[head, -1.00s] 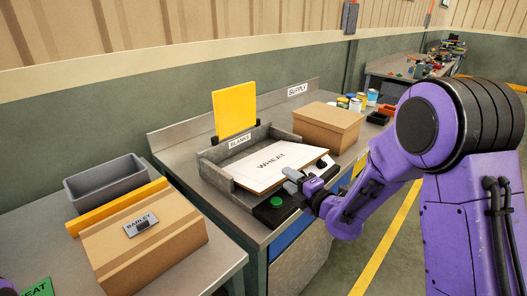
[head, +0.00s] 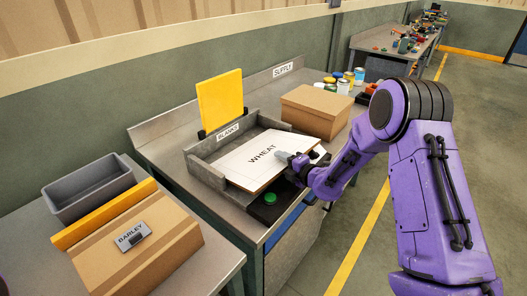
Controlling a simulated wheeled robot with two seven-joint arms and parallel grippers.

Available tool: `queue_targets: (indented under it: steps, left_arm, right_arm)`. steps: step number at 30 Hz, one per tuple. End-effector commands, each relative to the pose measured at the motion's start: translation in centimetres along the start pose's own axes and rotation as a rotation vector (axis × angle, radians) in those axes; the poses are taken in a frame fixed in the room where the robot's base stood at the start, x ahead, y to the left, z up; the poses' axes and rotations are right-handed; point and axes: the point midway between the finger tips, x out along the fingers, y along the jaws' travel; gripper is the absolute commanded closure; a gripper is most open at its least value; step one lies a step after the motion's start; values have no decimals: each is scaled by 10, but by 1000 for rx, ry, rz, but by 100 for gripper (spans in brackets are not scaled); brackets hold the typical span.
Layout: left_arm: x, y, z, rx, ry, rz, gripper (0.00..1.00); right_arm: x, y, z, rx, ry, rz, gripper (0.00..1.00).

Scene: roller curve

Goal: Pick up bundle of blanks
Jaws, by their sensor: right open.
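The bundle of blanks (head: 258,157) is a flat white-topped stack marked WHEAT. It lies in the grey tray (head: 206,171) labelled BLANKS on the supply bench, its front edge sticking out. My right gripper (head: 287,158) is open at the right front corner of the bundle. One grey finger shows above the top sheet; the other finger is hidden, and I cannot tell if they touch the bundle. My left gripper is not in view.
A black box with a green button (head: 270,198) sits before the tray. A closed carton (head: 316,110) and several cans (head: 344,85) stand behind. At left are a grey bin (head: 88,188), a yellow bar and a carton (head: 137,241) labelled BARLEY. A yellow panel (head: 220,101) rises behind the tray.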

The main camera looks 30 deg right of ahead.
Motion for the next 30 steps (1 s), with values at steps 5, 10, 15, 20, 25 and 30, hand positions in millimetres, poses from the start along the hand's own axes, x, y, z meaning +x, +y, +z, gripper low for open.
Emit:
queue_targets:
  steps: [5, 10, 15, 20, 25, 30]
  left_arm:
    - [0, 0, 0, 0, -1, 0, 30]
    - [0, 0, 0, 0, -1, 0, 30]
    - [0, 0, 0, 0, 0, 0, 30]
    - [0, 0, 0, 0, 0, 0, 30]
    - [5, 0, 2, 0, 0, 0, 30]
    - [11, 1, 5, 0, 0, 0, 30]
  right_arm:
    - [2, 0, 0, 0, -1, 1, 57]
    - [2, 0, 0, 0, -1, 1, 100]
    - [1, 0, 1, 0, -1, 1, 100]
    - [1, 0, 1, 0, -1, 1, 100]
    - [-2, 16, 1, -2, 0, 3, 100]
    - [-10, 45, 3, -4, -1, 6, 100]
